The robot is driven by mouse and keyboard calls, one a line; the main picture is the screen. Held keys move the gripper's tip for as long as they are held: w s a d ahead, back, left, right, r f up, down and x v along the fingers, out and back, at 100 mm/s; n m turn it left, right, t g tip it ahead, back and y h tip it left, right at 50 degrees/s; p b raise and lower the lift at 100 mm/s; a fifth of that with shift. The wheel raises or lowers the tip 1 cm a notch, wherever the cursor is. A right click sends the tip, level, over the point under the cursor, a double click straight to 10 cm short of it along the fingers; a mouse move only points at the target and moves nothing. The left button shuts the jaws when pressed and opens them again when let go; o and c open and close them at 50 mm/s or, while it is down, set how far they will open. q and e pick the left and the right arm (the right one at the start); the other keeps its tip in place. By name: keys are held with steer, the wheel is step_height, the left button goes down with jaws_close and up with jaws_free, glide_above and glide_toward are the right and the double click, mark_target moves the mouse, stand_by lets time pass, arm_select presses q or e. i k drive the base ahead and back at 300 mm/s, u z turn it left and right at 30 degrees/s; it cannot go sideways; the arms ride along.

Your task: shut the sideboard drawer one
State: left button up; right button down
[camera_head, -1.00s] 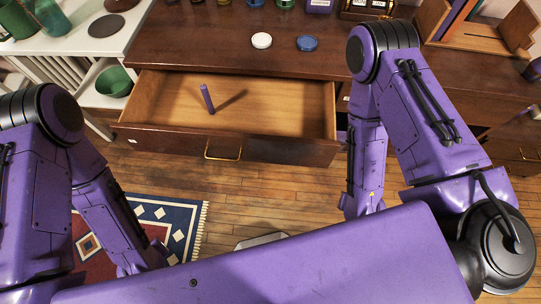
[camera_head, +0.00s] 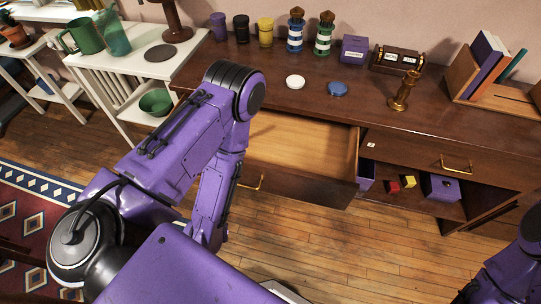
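The sideboard (camera_head: 385,115) is a long dark brown cabinet along the wall. Its left drawer (camera_head: 300,143) is pulled well out, showing a pale wooden inside and a dark front (camera_head: 305,188). A brass handle (camera_head: 254,182) shows at the edge of my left forearm. My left arm crosses in front of the drawer's left part and hides it. Its forearm points down, and the gripper is hidden behind my own body. Only a piece of my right arm shows at the lower right corner; its gripper is out of frame.
The sideboard top holds a white lid (camera_head: 295,82), a blue lid (camera_head: 338,89), a brass candlestick (camera_head: 403,92) and jars. A shut drawer (camera_head: 440,160) is at the right, above a shelf with a purple box (camera_head: 441,188). Bare floor (camera_head: 340,240) lies in front.

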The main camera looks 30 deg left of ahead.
mark_target(309, 160)
steer(key=k, duration=0.95)
steer(key=u, duration=1.1)
steer(key=i, duration=0.5)
